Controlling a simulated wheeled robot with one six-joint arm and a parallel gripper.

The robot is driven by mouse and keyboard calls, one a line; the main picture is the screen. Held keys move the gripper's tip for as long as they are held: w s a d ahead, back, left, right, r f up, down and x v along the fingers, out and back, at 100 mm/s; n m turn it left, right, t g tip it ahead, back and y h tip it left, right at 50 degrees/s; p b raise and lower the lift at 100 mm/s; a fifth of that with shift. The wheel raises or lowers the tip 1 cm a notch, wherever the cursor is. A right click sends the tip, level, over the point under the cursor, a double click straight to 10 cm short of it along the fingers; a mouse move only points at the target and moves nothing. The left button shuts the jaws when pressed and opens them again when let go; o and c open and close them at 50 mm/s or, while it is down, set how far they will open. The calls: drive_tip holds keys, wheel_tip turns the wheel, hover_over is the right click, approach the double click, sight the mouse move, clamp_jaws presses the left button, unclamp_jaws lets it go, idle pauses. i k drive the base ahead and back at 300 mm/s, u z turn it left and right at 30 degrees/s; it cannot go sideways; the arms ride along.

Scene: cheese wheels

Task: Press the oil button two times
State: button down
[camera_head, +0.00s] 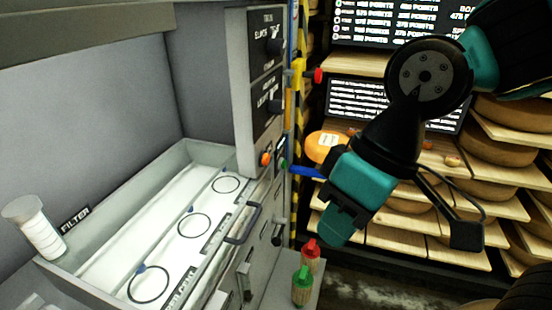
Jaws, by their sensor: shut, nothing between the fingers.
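I cannot tell for sure which control is the oil button, as the small labels are unreadable here. On the front of the grey machine, an orange round button (265,159) sits at the lower part of the panel. A green button (283,165) is just right of it, with a blue piece beside it. A blue bar (306,171) sticks out to the right of these, its right end meeting my arm's outline. My gripper (334,230), teal and black, is shut and empty. It points down and left, to the right of the buttons, apart from them in the picture.
The machine's tray (190,150) holds black rings. A white filter cylinder (38,228) stands at left. Dark switch panels (268,100) and a red knob (318,75) are above the buttons. Red (311,255) and green (301,287) bottles stand below. Cheese shelves (400,238) fill the right.

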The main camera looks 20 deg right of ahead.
sight(266, 159)
drive_tip(key=u, duration=0.5)
drive_tip(key=k, duration=0.35)
drive_tip(key=u, duration=0.6)
